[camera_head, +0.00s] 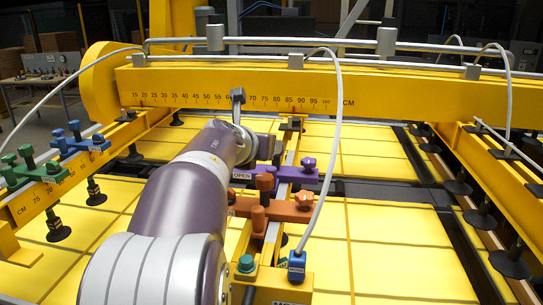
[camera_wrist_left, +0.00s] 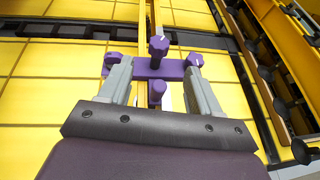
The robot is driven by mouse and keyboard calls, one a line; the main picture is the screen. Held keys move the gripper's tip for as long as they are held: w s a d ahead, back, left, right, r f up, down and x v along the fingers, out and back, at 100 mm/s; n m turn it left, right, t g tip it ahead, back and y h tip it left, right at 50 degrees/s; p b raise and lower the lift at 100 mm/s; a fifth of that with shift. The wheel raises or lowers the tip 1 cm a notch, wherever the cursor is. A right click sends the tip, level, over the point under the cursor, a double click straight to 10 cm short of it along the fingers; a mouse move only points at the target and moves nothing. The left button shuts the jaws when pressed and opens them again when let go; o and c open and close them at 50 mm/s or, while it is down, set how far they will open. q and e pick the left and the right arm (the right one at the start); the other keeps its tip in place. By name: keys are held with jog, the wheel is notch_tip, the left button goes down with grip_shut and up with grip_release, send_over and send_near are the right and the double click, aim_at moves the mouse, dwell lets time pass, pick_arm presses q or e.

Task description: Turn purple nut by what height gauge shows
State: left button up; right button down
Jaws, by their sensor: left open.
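A purple clamp bar (camera_head: 299,175) lies across the middle rail, with a purple knob-like nut (camera_head: 308,163) at its right end. In the left wrist view the nut (camera_wrist_left: 194,60) shows a pale mark, and another purple knob (camera_wrist_left: 158,46) and a post (camera_wrist_left: 157,92) stand along the middle. My left gripper (camera_wrist_left: 157,67) is open, its grey fingers spread either side of the middle of the purple bar. I cannot tell whether they touch it. In the head view my arm hides most of this gripper. A centimetre scale (camera_head: 215,99) runs along the back yellow beam; I cannot identify the height gauge surely.
An orange clamp (camera_head: 289,209) sits nearer on the same rail. A blue clamp (camera_head: 76,142) and a green clamp (camera_head: 28,170) are on the left beam. A grey hose arches over the rail to a blue block (camera_head: 297,265). Suction cups hang along the right beam.

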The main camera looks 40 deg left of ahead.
aim_at(276, 157)
pick_arm(q)
jog(key=p+x, duration=0.1)
jog(key=x, duration=1)
jog(key=shift+f, duration=0.25)
jog(key=shift+w+a+f, duration=0.1)
jog(key=shift+w+f, duration=0.15)
jog(key=shift+w, duration=0.3)
jog(key=shift+w+a+f, duration=0.15)
jog(key=shift+a, duration=0.05)
pick_arm(e)
jog(key=shift+r, duration=0.25)
pick_arm(q)
jog(key=c, duration=1)
jog(key=shift+o, duration=0.2)
jog(key=shift+p, duration=0.4)
jog(key=n+y+p, duration=0.1)
jog(key=p, duration=0.1)
jog(key=n+g+y+p, duration=0.1)
jog(key=p, duration=0.2)
jog(key=n+g+y+p, duration=0.1)
jog(key=n+y+p, duration=0.1)
jog(key=shift+d+r+p, duration=0.1)
jog(key=shift+r+p, duration=0.2)
jog(key=shift+p, duration=0.1)
jog(key=shift+f+n+g+y+p, duration=0.15)
jog(key=shift+n+g+y+p, duration=0.65)
jog(key=shift+n+g+p, duration=0.1)
pick_arm(e)
notch_tip(276, 157, up, 10)
